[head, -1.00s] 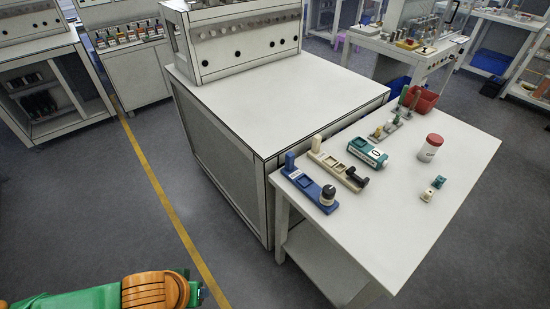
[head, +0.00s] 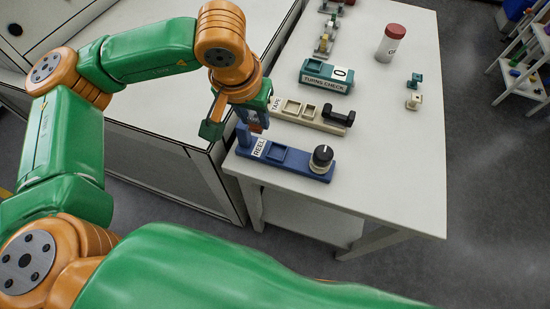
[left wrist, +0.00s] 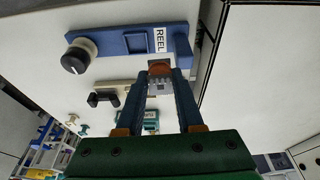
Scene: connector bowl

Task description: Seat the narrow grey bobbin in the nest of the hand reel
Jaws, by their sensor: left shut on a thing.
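The hand reel (head: 300,167) is a blue bar labelled REEL along the near table edge, with a black-topped knob at its right end and a blue post at its left. Its nest (head: 276,153) is an empty square recess beside the label; the nest also shows in the left wrist view (left wrist: 135,43). My left gripper (head: 257,122) is near the reel's left end, apart from the nest. It is shut on a small part, grey with a brown end, apparently the narrow grey bobbin (left wrist: 160,87). The fingers partly hide it. My right gripper is out of view.
A cream TAPE holder (head: 318,119) lies behind the reel, and a teal TURNS CHECK box (head: 326,77) behind that. A teal bobbin (head: 416,80) and a cream bobbin (head: 413,101) stand right of a red-lidded jar (head: 391,43). The table's right front is clear.

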